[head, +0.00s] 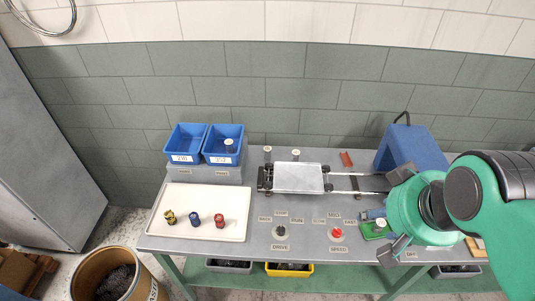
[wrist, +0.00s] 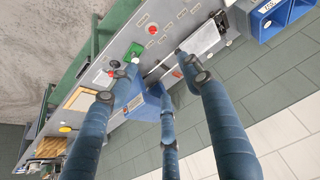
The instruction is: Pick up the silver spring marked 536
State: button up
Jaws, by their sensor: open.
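Several silver spring-like cylinders with pale tops are in the head view, and no 536 mark is legible on any of them. One stands on a green pad (head: 371,232) at the right, its pale top (head: 381,223) showing. Two stand behind the machine, a left one (head: 267,153) and a right one (head: 296,154). Another (head: 229,145) is in the right blue bin. My gripper (head: 386,212) is above the right of the bench, near the green pad. In the wrist view my gripper (wrist: 158,102) has its fingers spread and nothing between them.
A white tray (head: 180,220) holds yellow, blue and red springs. Blue bins (head: 183,155) stand behind it. The coiling machine (head: 298,178) fills the bench middle, with a red knob (head: 337,232) in front. A blue housing (head: 410,148) stands at back right. A drum (head: 95,270) is at front left.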

jog(key=shift+r, duration=0.1)
